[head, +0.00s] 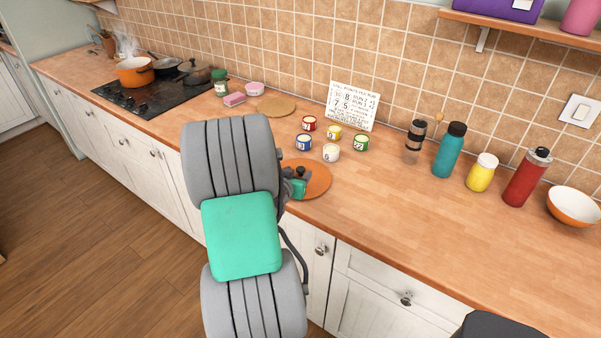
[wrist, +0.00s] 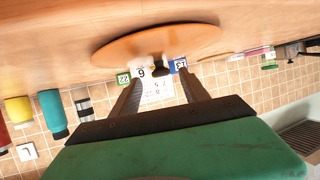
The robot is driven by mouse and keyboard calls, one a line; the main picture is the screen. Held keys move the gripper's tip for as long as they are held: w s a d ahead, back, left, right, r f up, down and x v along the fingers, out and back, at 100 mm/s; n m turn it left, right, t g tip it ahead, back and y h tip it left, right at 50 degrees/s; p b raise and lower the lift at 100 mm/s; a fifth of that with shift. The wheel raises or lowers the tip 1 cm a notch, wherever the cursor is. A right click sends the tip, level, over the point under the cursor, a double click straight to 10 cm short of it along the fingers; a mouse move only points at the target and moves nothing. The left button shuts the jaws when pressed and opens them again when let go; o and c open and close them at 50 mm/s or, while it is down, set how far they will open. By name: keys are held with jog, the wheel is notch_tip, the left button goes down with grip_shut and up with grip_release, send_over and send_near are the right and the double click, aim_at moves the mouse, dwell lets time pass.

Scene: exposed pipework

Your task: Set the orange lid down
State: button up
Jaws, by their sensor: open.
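The orange lid (head: 319,180) lies flat on the wooden counter, just below the small numbered cans. My arm and gripper hide its left part in the head view. In the wrist view, which is upside down, the lid (wrist: 155,40) shows as a wide disc with its dark knob (wrist: 159,67) towards my fingers. My gripper (wrist: 160,76) is open, with its fingers on either side of the knob's line. I cannot tell whether a finger touches the knob.
Several numbered cans (head: 331,152) stand close behind the lid, before a white score card (head: 352,105). A tumbler, a teal bottle (head: 449,151), a yellow bottle and a red bottle (head: 527,178) stand to the right. The counter front right of the lid is clear. A steaming orange pot (head: 134,72) sits on the hob.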

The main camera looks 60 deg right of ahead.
aim_at(300, 169)
jog(key=p+x, duration=0.1)
jog(key=x, duration=0.3)
jog(key=shift+w+d+f, duration=0.1)
jog(key=shift+w+d, duration=0.05)
jog(key=shift+d, duration=0.2)
jog(key=shift+c, duration=0.2)
jog(key=shift+a, duration=0.1)
grip_shut()
